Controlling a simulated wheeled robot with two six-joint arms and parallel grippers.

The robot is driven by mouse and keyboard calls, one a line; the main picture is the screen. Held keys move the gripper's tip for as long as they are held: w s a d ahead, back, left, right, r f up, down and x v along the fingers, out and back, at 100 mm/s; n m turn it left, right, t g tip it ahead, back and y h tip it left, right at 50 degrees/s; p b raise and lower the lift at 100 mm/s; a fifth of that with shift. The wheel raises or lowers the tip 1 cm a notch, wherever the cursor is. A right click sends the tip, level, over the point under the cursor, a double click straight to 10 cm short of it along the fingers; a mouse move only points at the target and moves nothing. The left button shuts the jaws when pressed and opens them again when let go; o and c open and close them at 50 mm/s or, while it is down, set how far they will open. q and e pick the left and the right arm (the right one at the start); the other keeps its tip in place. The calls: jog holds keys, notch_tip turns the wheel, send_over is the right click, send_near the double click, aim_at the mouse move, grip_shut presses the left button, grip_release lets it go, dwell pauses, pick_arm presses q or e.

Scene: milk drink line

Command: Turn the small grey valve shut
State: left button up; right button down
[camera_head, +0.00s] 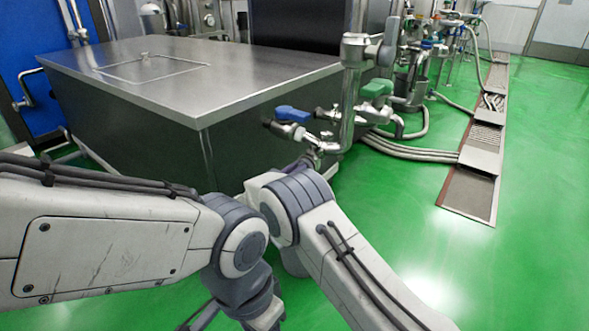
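A grey lever handle (390,42) sits at the top of an upright steel pipe (349,100) beside the steel tank (190,90). I cannot tell for certain whether it is the small grey valve. Lower on the pipework are a blue-handled valve (292,114) and a green-handled one (377,88). My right gripper (314,161) is partly hidden behind its own wrist, close to the pipe's lower fittings. I cannot tell whether it touches them or how its fingers stand. My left gripper (232,316) is low at the bottom edge, cut off by the frame and away from the pipework.
The tank has a flat top and a sharp front corner left of the pipe. Several hoses (415,153) run over the floor to a drain channel (468,193) at the right. More pipework stands behind. The green floor (540,200) at the right is clear.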

jog(key=shift+a, duration=0.1)
jog(key=shift+m, duration=0.3)
jog(key=shift+s+d+f+m+b, duration=0.15)
jog(key=shift+d+f+m+b, duration=0.15)
jog(key=shift+m, duration=2.55)
jog(key=shift+s+d+f+m+b, duration=0.2)
jog(key=shift+f+m+b, duration=0.1)
jog(key=shift+m, duration=2.6)
jog(key=shift+s+d+f+m+b, duration=0.15)
jog(key=shift+d+f+m+b, duration=0.15)
jog(key=shift+m, duration=2.55)
jog(key=c, duration=0.9)
grip_release()
jog(key=shift+o, duration=0.2)
